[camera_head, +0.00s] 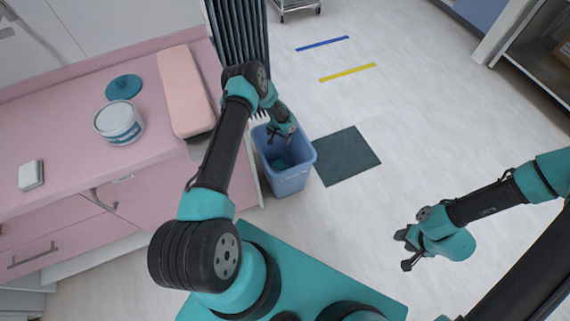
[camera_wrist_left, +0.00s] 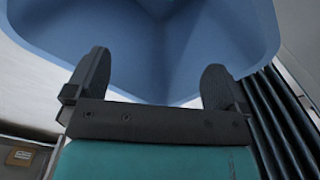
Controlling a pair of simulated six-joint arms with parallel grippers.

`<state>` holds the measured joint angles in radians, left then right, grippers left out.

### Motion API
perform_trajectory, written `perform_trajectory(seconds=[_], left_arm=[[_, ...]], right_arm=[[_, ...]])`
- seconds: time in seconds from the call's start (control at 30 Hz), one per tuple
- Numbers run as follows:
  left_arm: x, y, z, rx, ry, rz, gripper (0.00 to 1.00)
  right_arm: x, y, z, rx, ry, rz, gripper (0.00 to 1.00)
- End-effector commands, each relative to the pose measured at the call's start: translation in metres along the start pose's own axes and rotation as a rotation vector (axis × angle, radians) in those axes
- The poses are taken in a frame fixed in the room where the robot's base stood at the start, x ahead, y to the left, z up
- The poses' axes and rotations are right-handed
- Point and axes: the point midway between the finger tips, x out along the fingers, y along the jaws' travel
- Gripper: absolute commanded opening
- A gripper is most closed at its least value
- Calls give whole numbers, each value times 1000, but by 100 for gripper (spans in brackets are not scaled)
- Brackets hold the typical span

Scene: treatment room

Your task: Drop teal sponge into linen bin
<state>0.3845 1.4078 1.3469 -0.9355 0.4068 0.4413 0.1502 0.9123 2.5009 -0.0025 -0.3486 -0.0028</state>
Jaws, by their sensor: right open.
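The blue linen bin (camera_head: 291,182) stands on the floor beside the pink counter. A small teal shape (camera_head: 281,164), which looks like the teal sponge, lies inside the bin in the head view. My left gripper (camera_head: 283,136) is over the bin's mouth, pointing down. In the left wrist view my left gripper (camera_wrist_left: 153,90) has its fingers wide apart with nothing between them. The bin's blue inner walls (camera_wrist_left: 190,45) fill the view beyond the fingers, and no sponge shows there. My right gripper (camera_head: 406,250) is open and empty over the floor at right.
The pink counter (camera_head: 65,145) holds a white tub (camera_head: 119,123), a teal round lid (camera_head: 124,87), a pink cushion (camera_head: 184,90) and a small white block (camera_head: 31,175). A dark curtain (camera_head: 240,35) hangs behind the bin. A dark green mat (camera_head: 345,155) lies right of it.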

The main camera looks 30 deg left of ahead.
Motion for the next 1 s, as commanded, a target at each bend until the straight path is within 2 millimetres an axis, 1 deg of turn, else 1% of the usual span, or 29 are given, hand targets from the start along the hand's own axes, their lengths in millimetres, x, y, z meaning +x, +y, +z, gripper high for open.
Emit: perform_trajectory(seconds=[0.17,0.27,0.37,0.57,1.0], left_arm=[[-3,0,0,0,1,0,100],[-9,0,-1,0,1,0,100],[-20,0,-1,0,1,-1,100],[-52,0,-1,1,2,-1,100],[-132,0,-1,0,2,-1,100]], right_arm=[[0,0,0,0,0,0,43],[0,0,0,0,0,0,43],[0,0,0,0,0,0,43],[0,0,0,0,0,0,43],[0,0,0,0,0,0,43]])
